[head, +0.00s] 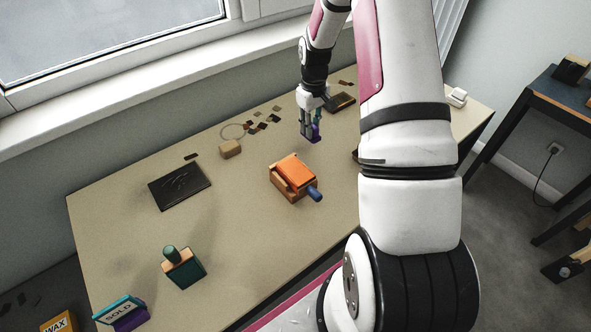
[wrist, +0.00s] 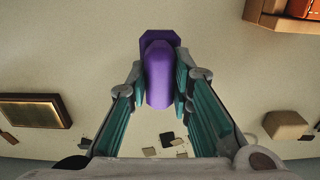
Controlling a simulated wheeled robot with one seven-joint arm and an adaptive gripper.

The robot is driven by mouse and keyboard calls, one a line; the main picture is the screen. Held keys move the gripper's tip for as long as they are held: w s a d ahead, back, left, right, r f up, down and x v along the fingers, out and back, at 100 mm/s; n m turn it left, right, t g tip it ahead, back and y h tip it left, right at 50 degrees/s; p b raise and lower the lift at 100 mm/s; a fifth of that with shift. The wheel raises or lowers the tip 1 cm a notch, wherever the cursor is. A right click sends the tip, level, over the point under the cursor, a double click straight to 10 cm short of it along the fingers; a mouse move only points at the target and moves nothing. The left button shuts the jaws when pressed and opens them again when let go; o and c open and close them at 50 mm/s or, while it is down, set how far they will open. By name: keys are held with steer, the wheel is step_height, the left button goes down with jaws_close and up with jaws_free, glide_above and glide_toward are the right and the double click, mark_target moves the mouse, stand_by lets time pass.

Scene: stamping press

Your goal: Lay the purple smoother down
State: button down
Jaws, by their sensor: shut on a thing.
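The purple smoother (wrist: 158,72) is a purple block with a rounded handle, held between the fingers of my gripper (wrist: 160,85) in the wrist view. The fingers press on both sides of its handle. In the head view my gripper (head: 310,130) hangs over the back part of the table (head: 235,245), pointing down. The smoother (head: 316,132) shows there as a small purple patch between the fingers. I cannot tell whether its underside touches the table.
An orange press-like block (head: 294,175) with a blue knob is in front of my gripper. A tan block (head: 230,149), a dark plate (head: 180,185), a brown framed pad (head: 341,102) and small scraps surround it. A green stamp (head: 184,270) stands front left.

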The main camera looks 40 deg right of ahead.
steer(key=shift+f+b, duration=0.5)
steer(key=shift+f, duration=1.05)
steer(key=c, duration=1.3)
jaws_free()
steer(key=shift+c, duration=0.2)
step_height(320, 180, up, 12)
